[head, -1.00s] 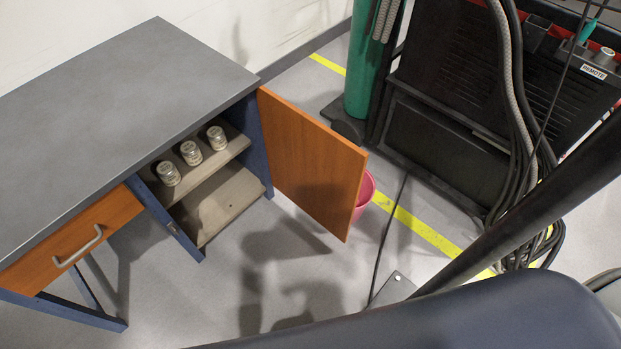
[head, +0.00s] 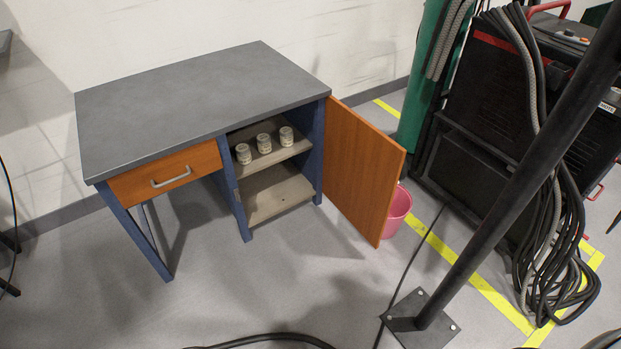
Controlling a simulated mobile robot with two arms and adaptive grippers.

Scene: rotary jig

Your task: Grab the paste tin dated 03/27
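Three small pale tins stand in a row on the upper shelf of the desk's open cabinet: a left tin (head: 243,153), a middle tin (head: 264,143) and a right tin (head: 286,136). They look alike, with light labels. The print is too small to read, so I cannot tell which one is dated 03/27. Neither of my grippers shows in the head view.
The desk (head: 200,95) has a shut drawer (head: 165,176). Its orange cabinet door (head: 362,170) stands open to the right. A pink bucket (head: 397,212), a black pole (head: 520,180) and a cabled machine (head: 490,100) are on the right. The floor in front has cables.

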